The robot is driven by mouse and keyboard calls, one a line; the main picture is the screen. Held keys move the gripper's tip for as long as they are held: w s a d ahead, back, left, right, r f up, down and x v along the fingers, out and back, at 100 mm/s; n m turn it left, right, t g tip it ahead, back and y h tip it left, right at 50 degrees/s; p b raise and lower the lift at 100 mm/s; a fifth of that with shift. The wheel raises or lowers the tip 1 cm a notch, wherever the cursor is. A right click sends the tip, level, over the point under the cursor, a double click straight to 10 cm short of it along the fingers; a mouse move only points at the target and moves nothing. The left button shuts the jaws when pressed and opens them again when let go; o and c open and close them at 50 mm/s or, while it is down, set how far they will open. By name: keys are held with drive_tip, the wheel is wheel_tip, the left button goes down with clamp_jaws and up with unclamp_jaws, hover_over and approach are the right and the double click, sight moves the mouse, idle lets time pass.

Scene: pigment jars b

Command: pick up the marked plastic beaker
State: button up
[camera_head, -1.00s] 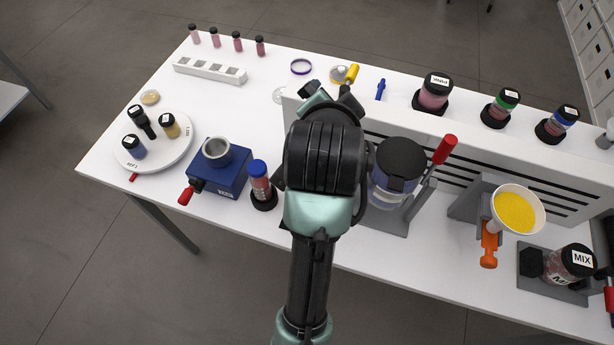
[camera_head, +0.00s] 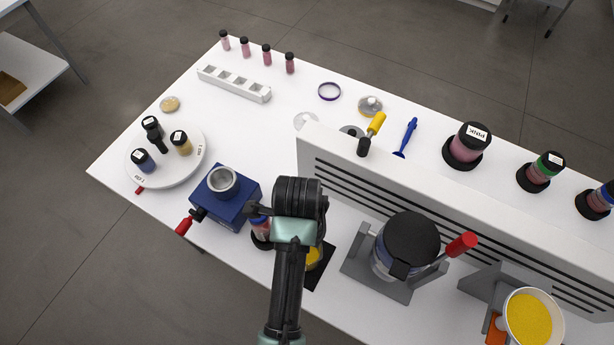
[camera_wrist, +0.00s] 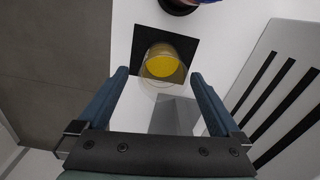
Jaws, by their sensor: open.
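A clear beaker (camera_wrist: 163,63) with yellow contents stands on a black square mat (camera_wrist: 186,43) in the wrist view. In the head view the beaker (camera_head: 314,256) and its mat (camera_head: 322,272) are partly hidden behind my arm. I cannot make out a mark on it. My gripper (camera_wrist: 159,76) is open and empty, with the beaker ahead of the fingertips, roughly centred between them. The head view does not show the fingers, as my arm covers them.
A slotted grey-white panel (camera_head: 450,213) stands right of the beaker. A blue device (camera_head: 226,200) with a steel cup is to the left. A black-lidded jar (camera_head: 410,240) in a grey stand is to the right. Other jars line the far edge.

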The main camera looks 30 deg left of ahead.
drive_tip(key=shift+w+f, duration=0.2)
drive_tip(key=shift+f, duration=0.8)
drive_tip(key=shift+s+f+p, duration=0.1)
drive_tip(key=shift+f+p, duration=0.2)
drive_tip(key=shift+f, duration=0.1)
drive_tip(key=shift+w+d+f+p, duration=0.1)
drive_tip(key=shift+f+p, duration=0.15)
drive_tip(key=shift+f, duration=0.9)
drive_tip(key=shift+w+d+f+p, duration=0.1)
drive_tip(key=shift+f+p, duration=0.1)
drive_tip(key=shift+f, duration=0.9)
drive_tip(key=shift+c, duration=0.3)
drive_tip(key=c, duration=1.1)
drive_tip(key=shift+r, duration=0.15)
